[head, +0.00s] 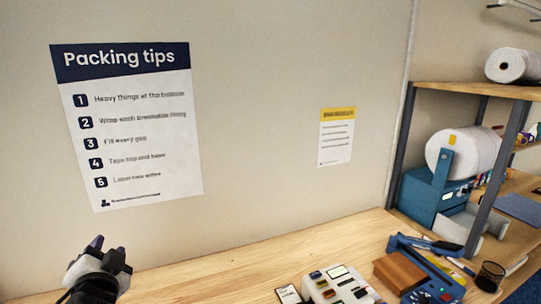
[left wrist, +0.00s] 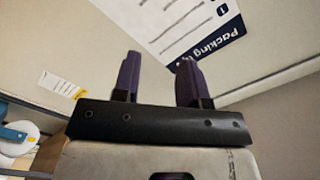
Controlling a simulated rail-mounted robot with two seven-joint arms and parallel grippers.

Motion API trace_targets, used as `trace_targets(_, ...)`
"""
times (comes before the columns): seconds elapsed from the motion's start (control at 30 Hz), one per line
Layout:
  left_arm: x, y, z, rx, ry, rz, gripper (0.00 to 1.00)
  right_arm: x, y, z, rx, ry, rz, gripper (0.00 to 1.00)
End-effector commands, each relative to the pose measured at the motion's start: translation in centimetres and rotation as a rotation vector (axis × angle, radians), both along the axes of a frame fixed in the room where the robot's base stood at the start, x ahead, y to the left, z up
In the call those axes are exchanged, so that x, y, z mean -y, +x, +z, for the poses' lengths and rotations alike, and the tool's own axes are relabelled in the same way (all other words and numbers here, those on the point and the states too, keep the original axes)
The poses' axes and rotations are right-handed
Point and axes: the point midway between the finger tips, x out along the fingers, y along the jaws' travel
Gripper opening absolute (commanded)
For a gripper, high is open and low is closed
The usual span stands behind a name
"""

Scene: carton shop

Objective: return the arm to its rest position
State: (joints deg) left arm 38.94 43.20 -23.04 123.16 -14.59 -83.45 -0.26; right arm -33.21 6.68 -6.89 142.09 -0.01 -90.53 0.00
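My left gripper (head: 105,247) shows at the lower left of the head view, with its dark purple fingers pointing up in front of the wall. In the left wrist view the two fingers of the left gripper (left wrist: 158,78) stand apart with nothing between them. It is open and empty. The rest of the left arm is mostly cut off by the bottom edge of the head view. My right gripper is in neither view.
A wooden bench (head: 235,272) runs along the wall. A light label device (head: 340,288) and a blue tool (head: 430,270) stand on its right part. A shelf rack (head: 480,150) with white rolls stands at right. A packing tips poster (head: 130,125) hangs on the wall.

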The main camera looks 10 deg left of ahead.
Motion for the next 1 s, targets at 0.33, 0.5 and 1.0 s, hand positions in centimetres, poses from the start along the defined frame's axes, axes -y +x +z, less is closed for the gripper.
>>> trace_targets(0.33,11.3,-10.5,-16.3,-0.404,-0.515,-0.257,0.39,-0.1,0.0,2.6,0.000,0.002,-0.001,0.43)
trace_targets(0.5,13.1,-16.5,-22.3,-0.544,-0.691,-0.215,0.39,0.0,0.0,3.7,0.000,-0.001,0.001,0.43)
trace_targets(1.0,15.9,-32.5,-33.8,-0.948,-0.919,-0.011,0.39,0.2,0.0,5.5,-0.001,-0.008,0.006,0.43)
